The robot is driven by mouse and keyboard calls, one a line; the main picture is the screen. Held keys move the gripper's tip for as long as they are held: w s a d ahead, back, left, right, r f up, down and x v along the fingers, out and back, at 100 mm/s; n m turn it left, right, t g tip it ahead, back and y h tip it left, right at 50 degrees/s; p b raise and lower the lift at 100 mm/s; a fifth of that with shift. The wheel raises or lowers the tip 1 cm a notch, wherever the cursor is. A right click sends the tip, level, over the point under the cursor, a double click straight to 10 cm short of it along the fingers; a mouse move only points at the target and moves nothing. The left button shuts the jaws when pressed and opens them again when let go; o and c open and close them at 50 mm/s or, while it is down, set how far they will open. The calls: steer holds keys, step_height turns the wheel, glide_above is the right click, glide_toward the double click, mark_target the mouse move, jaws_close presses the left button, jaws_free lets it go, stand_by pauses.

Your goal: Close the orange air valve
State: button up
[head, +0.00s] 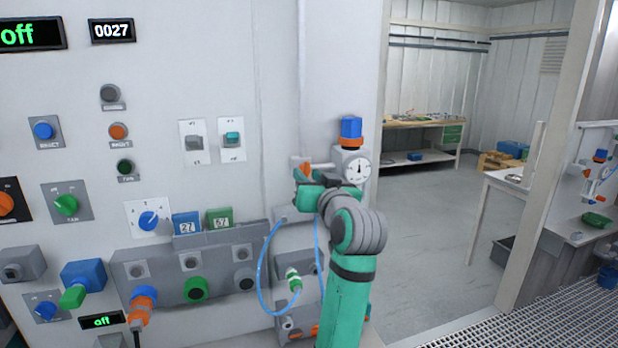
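The air unit (342,155) is on the right edge of the panel wall, with a blue cap (351,127), an orange ring and a round white gauge (357,169). A small orange part (301,163), which looks like the air valve's handle, shows just left of the gauge. My gripper (304,180) is right at this part, at the end of my green and grey arm. The gripper and wrist hide most of the valve. I cannot tell whether the fingers touch it, or whether they are open or shut.
Blue hoses (266,270) loop below the gripper, beside a green and white connector (293,279). The panel to the left carries several knobs, buttons and plugs, and a rack with blue (187,224) and green (219,218) tags. A doorway with clear floor (430,220) opens on the right.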

steer(key=shift+c, duration=0.6)
steer(key=c, duration=0.6)
steer(key=shift+o, duration=0.2)
steer(key=shift+m, duration=0.3)
steer(key=m, duration=0.3)
steer(key=shift+a+m, duration=0.1)
steer(key=shift+m, duration=0.2)
steer(key=m, duration=0.3)
steer(key=shift+m, duration=0.4)
steer(key=m, duration=0.3)
steer(key=shift+m, duration=0.3)
steer(key=m, duration=0.4)
steer(key=shift+r, duration=0.1)
steer(key=shift+m, duration=0.3)
